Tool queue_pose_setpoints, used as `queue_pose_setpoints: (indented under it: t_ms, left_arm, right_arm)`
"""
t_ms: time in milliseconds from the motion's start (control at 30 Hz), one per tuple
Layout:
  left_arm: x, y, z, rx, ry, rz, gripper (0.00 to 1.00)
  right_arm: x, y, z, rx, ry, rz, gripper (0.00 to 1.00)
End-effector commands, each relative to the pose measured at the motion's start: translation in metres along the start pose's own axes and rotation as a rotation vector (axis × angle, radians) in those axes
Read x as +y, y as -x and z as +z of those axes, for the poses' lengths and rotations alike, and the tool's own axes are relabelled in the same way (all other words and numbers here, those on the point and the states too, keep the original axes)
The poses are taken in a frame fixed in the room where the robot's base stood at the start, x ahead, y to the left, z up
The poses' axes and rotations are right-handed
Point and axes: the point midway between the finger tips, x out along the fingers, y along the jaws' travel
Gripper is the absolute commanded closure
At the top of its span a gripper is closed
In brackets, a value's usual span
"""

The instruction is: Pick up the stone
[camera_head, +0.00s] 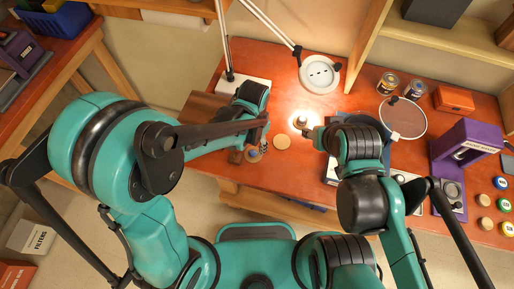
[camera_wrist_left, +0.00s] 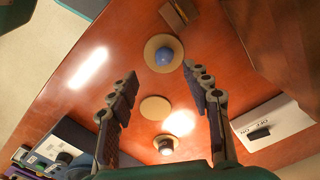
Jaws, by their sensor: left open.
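The stone (camera_wrist_left: 163,56) appears as a small, smooth, blue-grey rounded piece in a shallow tan dish (camera_wrist_left: 151,44) on the red-brown table. In the head view, the dish (camera_head: 248,157) lies near the table's front edge, partly hidden by my left arm. My left gripper (camera_wrist_left: 158,78) is open, with its two dark fingers apart and nothing between them. The stone shows just beyond the fingertips, between their lines. In the head view my left gripper (camera_head: 264,134) is seen edge-on. My right gripper (camera_head: 313,134) is mostly hidden at its arm's end, its jaws unclear.
Cans, an orange box (camera_head: 453,100) and a purple device (camera_head: 465,150) occupy the right. A wooden block (camera_wrist_left: 175,15) lies beside the dish.

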Motion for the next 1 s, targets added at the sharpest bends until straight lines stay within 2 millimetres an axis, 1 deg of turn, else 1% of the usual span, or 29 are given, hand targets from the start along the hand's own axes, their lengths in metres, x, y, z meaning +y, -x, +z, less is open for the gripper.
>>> queue_pose_setpoints:
  t_ms: [33,167,300,400,500,700,767,800,867,900,1000]
  left_arm:
    - [-0.001,-0.009,0.000,0.001,0.001,0.000,0.51]
    - [-0.003,-0.025,0.000,0.001,0.002,0.000,0.51]
    - [-0.008,-0.047,0.002,0.002,0.001,-0.001,0.51]
    - [-0.007,-0.058,0.001,0.002,0.001,-0.001,0.51]
    - [-0.007,-0.062,0.001,0.002,0.001,-0.001,0.51]
    - [-0.007,-0.062,0.002,0.002,0.002,-0.001,0.51]
    - [-0.007,-0.062,0.002,0.002,0.002,-0.001,0.67]
    - [-0.007,-0.062,0.002,0.002,0.002,-0.001,0.77]
    - [-0.007,-0.062,0.002,0.002,0.002,-0.001,0.93]
    - [-0.007,-0.062,0.002,0.002,0.002,-0.001,0.97]
    - [-0.007,-0.062,0.002,0.002,0.002,-0.001,0.97]
  right_arm:
    - [0.000,-0.003,0.002,0.000,0.000,0.000,0.58]
    - [0.000,-0.006,0.005,0.000,0.000,0.000,0.58]
    - [0.000,-0.012,0.008,0.000,0.000,0.000,0.58]
    - [0.000,-0.014,0.010,0.000,0.000,0.000,0.58]
    - [0.000,-0.014,0.010,0.000,0.000,0.000,0.58]
    - [0.000,-0.014,0.010,0.000,0.000,0.000,0.58]
    - [0.000,-0.013,0.010,0.000,0.000,0.000,0.58]
    - [0.000,-0.013,0.010,0.000,0.000,0.000,0.58]
    - [0.000,-0.014,0.010,0.000,0.000,0.000,0.58]
    - [0.000,-0.014,0.010,0.000,0.000,0.000,0.58]
    - [0.000,-0.014,0.010,0.000,0.000,0.000,0.58]
